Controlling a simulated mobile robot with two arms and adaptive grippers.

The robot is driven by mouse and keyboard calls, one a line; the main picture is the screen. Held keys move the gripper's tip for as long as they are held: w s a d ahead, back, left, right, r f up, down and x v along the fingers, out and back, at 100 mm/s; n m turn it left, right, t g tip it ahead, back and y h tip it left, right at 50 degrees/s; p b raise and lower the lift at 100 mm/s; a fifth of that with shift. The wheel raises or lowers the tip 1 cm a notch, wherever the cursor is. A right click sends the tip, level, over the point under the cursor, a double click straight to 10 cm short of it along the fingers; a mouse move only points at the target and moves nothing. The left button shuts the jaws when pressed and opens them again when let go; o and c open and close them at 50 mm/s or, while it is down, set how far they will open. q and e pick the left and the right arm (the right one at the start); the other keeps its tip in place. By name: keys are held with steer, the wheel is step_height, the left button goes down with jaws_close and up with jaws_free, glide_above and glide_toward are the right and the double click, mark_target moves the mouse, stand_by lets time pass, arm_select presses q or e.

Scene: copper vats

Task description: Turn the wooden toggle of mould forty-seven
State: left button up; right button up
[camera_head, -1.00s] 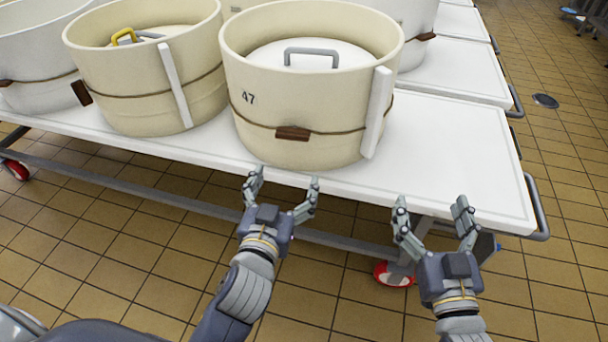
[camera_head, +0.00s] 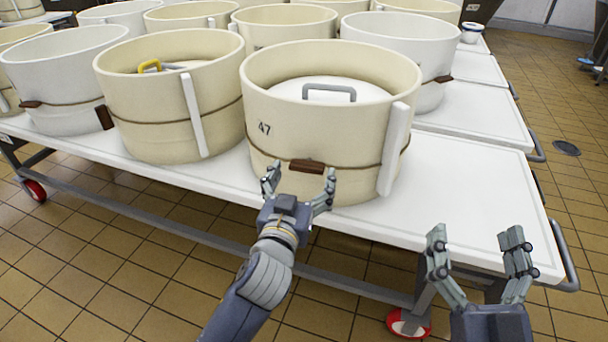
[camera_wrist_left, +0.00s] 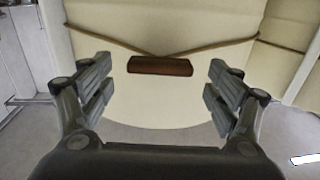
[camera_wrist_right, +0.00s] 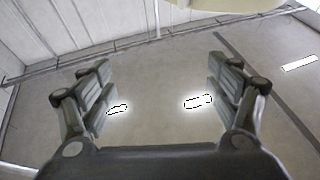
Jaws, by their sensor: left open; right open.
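Mould 47 (camera_head: 262,158) is a cream round tub with a cord around it and a grey-handled lid inside. Its dark brown wooden toggle (camera_head: 307,166) sits level on the cord at the front. My left gripper (camera_head: 299,186) is open in front of the mould, just below the toggle in the head view. In the left wrist view the toggle (camera_wrist_left: 160,66) lies between the open fingers, ahead of them and apart from both. My right gripper (camera_head: 480,250) is open and empty, low in front of the table's right part.
The white table (camera_head: 460,190) is bare right of mould 47. A cream mould with a yellow handle (camera_head: 170,115) stands close on the left. More tubs stand behind. A pale upright bar (camera_head: 395,150) is on mould 47's right side.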

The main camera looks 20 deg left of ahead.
arm_select(q)
steer(key=shift+w+a, duration=0.1)
steer(key=shift+w, duration=0.6)
arm_select(e)
steer(key=shift+s+r, duration=0.2)
steer(key=shift+r, duration=0.25)
arm_select(q)
steer(key=c, duration=1.1)
